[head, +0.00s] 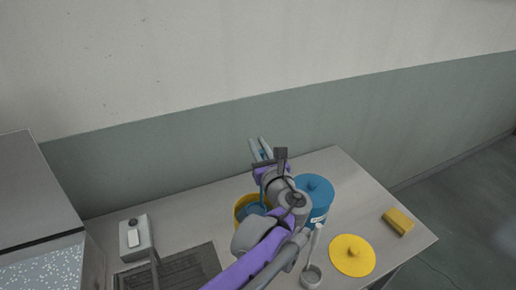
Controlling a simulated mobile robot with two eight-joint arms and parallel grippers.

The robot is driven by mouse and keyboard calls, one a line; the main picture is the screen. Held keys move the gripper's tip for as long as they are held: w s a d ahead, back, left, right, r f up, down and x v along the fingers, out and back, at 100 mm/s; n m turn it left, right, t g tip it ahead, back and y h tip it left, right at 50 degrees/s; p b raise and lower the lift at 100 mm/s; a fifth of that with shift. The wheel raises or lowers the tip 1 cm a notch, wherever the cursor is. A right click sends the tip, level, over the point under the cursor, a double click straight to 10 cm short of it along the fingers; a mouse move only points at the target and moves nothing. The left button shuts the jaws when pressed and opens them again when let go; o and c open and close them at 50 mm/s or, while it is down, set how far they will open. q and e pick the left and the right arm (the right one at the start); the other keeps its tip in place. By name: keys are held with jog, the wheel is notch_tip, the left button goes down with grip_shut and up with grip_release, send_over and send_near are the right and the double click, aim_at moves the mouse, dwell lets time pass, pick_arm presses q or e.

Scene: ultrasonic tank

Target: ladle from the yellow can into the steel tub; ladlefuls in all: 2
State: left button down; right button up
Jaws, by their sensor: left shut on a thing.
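The yellow can (239,212) stands open on the table, partly hidden behind my left arm, with blue inside it. My left gripper (261,150) is above and behind the can, shut on a thin blue piece that looks like the ladle's handle (262,177). This piece runs down towards the can; its bowl is hidden, so I cannot tell whether it is in the can. The steel tub (40,236) is at the far left, with a pale speckled surface inside. My right gripper is out of view.
A lidded blue can (318,188) stands close right of my left gripper. A yellow lid (352,256), a yellow block (398,221) and a grey cup with a long handle (311,276) lie to the right. A dark grate (190,270) and small grey box (134,250) are left.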

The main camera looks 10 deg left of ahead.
pick_arm(q)
notch_tip(320, 180, up, 8)
jog(key=p, duration=0.4)
jog(key=shift+r, duration=0.25)
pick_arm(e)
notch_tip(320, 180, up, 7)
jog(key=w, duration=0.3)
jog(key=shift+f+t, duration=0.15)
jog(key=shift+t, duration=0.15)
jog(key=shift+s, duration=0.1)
pick_arm(q)
jog(key=shift+s, duration=0.1)
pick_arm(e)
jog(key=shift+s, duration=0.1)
pick_arm(q)
jog(key=shift+f, duration=0.1)
